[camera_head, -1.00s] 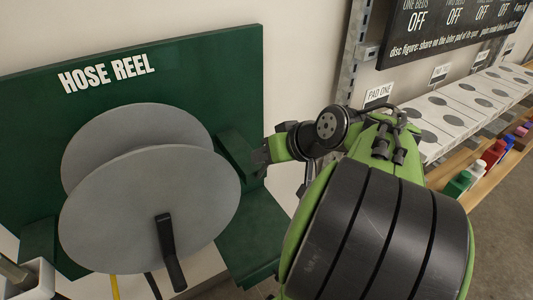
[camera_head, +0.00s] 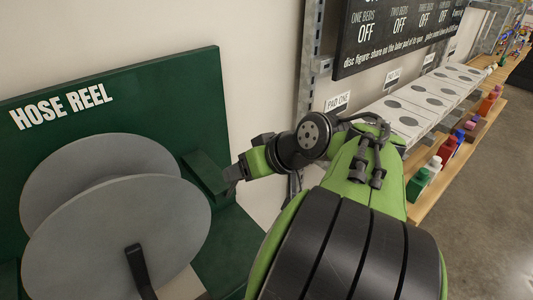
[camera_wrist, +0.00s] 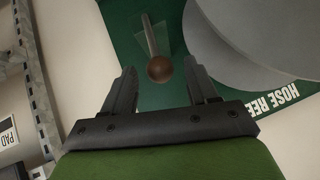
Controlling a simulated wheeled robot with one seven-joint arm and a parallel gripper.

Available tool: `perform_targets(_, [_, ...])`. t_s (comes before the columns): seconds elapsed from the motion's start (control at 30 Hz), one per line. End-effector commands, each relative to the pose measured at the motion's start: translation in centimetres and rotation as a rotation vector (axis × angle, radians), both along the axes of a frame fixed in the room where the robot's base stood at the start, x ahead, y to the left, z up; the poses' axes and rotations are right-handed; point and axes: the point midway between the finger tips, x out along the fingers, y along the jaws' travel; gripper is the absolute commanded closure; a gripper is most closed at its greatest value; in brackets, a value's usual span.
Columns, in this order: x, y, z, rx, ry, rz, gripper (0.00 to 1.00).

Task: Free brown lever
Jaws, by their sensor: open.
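The brown lever shows in the wrist view as a pale rod ending in a brown ball knob (camera_wrist: 159,69), in front of the green panel. My gripper (camera_wrist: 160,78) is open, with one dark finger to each side of the knob in that picture. I cannot tell how far the knob is from the fingers in depth, and no contact shows. In the head view my gripper (camera_head: 232,178) is beside the right edge of the green hose reel panel (camera_head: 190,95). The lever cannot be made out there.
The grey hose reel (camera_head: 115,240) with its black crank (camera_head: 138,270) stands left of my gripper. A shelf with white pads (camera_head: 425,100) and several coloured bottles (camera_head: 447,150) runs along the right wall. A dark sign (camera_head: 395,35) hangs above it. Open floor (camera_head: 490,210) lies right.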

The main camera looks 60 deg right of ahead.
Motion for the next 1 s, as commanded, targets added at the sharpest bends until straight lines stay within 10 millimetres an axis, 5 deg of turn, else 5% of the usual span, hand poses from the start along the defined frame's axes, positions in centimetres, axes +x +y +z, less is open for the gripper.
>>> perform_targets(0.2, [-4.7,0.0,5.1,-0.002,-0.001,-0.005,0.42])
perform_targets(0.4, [-7.6,0.1,7.7,-0.001,0.001,-0.002,0.42])
perform_targets(1.0, [-8.3,0.2,7.9,0.000,0.001,-0.001,0.42])
